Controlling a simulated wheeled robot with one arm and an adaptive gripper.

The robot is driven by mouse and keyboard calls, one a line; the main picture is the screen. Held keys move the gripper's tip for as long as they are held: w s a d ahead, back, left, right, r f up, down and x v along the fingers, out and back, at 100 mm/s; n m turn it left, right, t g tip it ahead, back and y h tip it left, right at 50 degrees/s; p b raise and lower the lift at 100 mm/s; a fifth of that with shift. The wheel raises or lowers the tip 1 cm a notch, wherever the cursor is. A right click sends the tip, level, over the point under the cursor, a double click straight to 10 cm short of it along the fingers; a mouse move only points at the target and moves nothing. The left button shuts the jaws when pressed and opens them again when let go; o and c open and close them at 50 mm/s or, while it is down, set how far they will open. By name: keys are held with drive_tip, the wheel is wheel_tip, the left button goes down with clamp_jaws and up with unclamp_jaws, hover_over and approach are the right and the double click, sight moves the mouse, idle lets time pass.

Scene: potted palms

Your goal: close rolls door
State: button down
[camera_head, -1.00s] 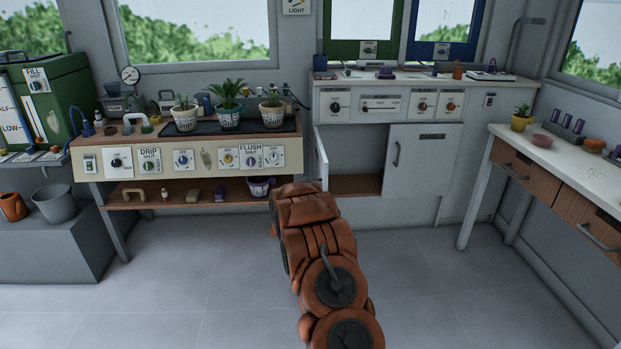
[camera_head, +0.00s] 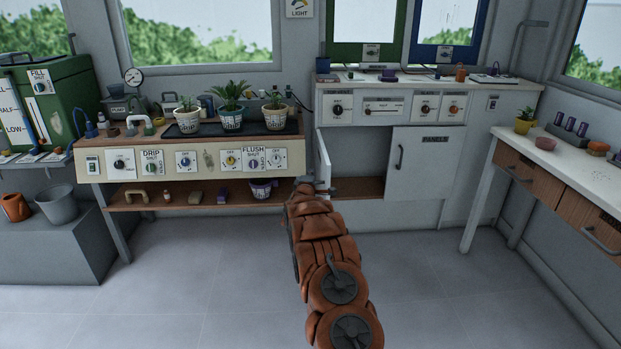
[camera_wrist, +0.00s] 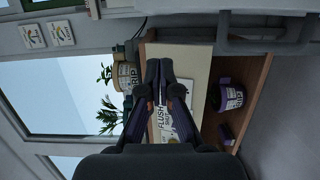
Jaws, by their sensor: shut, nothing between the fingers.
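The white cabinet under the back counter has a left door (camera_head: 324,163) standing open, swung out toward me and seen nearly edge-on. Its label does not show. The opening (camera_head: 357,187) beside it shows a brown shelf. The right door (camera_head: 428,163), marked PANELS, is shut. My gripper is largely hidden behind my brown arm in the head view, close to the open door's lower part; I cannot tell whether it touches. In the wrist view my gripper (camera_wrist: 159,64) is shut and empty, pointing toward the plant bench; the open door is not clearly visible there.
The plant bench (camera_head: 104,166) with potted palms and knobs stands just left of the open door. A purple pot (camera_head: 261,189) sits on its lower shelf near my arm. A side table (camera_head: 588,170) stands at right. The grey floor (camera_head: 200,285) is clear.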

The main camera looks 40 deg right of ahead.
drive_tip(key=shift+s+d+b, duration=0.1)
drive_tip(key=shift+s+d, duration=0.2)
drive_tip(key=shift+d, duration=0.35)
drive_tip(key=shift+s+d+b, duration=0.1)
drive_tip(key=shift+s+d, duration=0.2)
drive_tip(key=shift+d, duration=0.4)
drive_tip(key=shift+s+d+b, duration=0.1)
drive_tip(key=shift+s+d, duration=0.2)
drive_tip(key=shift+d, duration=0.35)
